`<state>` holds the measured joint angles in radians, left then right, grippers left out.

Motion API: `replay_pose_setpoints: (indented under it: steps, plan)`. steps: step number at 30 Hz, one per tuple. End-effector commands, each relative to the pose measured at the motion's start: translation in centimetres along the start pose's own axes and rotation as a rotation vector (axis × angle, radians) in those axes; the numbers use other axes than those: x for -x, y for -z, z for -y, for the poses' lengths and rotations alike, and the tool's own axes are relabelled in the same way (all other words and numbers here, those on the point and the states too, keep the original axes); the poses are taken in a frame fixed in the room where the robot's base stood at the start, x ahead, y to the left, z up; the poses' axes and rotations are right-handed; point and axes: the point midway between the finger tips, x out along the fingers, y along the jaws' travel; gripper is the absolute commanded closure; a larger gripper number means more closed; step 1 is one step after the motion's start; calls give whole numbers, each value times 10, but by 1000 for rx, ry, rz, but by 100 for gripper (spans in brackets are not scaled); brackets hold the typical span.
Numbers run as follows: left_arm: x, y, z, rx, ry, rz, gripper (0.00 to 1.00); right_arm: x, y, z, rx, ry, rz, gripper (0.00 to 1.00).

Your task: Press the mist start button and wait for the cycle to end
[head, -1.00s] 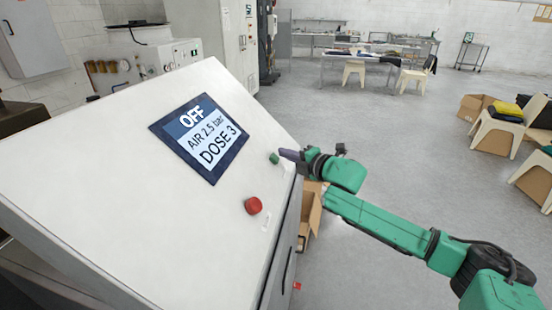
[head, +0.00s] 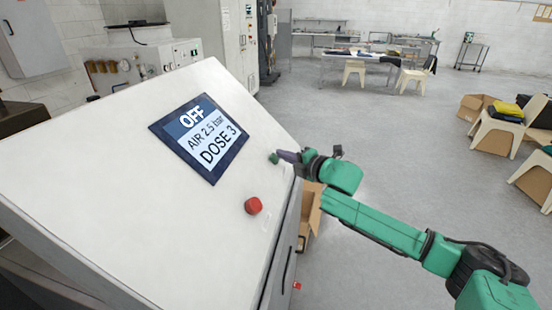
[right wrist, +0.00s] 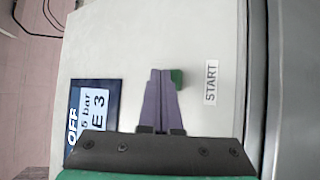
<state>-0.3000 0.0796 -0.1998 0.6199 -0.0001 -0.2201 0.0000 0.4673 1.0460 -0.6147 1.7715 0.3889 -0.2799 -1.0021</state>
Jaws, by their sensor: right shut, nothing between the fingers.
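The washer's sloped white panel (head: 110,160) carries a screen (head: 205,140) reading "OFF", "AIR 2.5 bar", "DOSE 3". A green button (head: 274,158) sits near the panel's right edge, and a red button (head: 253,205) lies nearer to me. My right gripper (head: 280,155) is shut and empty, its tips at the green button. In the right wrist view the shut fingers (right wrist: 161,72) overlap the green button's (right wrist: 177,79) left side, beside a "START" label (right wrist: 211,83). I cannot tell whether the tips touch it. My left gripper is not in view.
An open cardboard box (head: 309,205) stands on the floor beside the machine, under my right arm. Chairs (head: 497,132) with items stand at the right, and a work table (head: 370,62) is at the back. The floor between is clear.

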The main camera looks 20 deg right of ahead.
Motion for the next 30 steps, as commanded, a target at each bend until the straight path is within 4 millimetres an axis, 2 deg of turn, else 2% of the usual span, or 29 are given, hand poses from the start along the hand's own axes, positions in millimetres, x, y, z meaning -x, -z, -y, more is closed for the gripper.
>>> replay_pose_setpoints:
  steps: [30]
  plan:
    - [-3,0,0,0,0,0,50,-8,6,6,-1,1,-1,100]
